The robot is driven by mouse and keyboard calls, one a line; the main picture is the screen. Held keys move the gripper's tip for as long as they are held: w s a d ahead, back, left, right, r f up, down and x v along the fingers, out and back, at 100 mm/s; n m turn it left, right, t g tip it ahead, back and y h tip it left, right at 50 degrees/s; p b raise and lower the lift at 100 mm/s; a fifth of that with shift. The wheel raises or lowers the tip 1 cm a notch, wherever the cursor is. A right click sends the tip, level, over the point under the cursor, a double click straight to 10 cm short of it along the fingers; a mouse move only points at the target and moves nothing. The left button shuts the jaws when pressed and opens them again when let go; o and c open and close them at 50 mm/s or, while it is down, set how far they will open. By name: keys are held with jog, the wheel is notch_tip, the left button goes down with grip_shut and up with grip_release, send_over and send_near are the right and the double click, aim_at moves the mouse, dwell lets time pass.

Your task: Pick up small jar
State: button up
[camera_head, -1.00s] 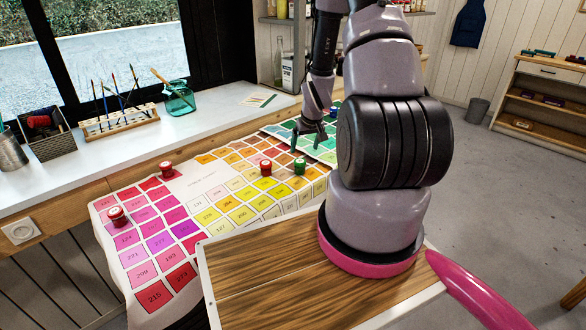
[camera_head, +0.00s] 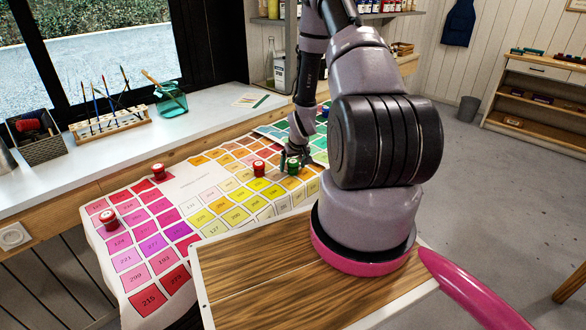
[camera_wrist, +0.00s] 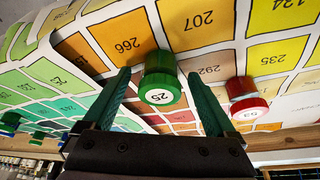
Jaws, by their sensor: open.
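Several small jars stand on the colour chart. A green jar with a white label marked 25 (camera_wrist: 160,88) is between my open fingers (camera_wrist: 158,76) in the wrist view, with a small gap on each side. In the head view my gripper (camera_head: 292,152) is down at this green jar (camera_head: 293,167) and partly covers it. A red jar (camera_wrist: 246,100) marked 53 stands just right of my right finger in the wrist view. In the head view this red jar (camera_head: 258,168) is left of the green one.
The colour chart (camera_head: 190,188) drapes over the table. Two more red jars, an upper one (camera_head: 158,172) and a lower one (camera_head: 109,218), stand on its left part. A brush rack (camera_head: 108,124) and a teal glass jar (camera_head: 172,102) are on the window sill.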

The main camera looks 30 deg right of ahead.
grip_shut()
jog(key=shift+r, duration=0.15)
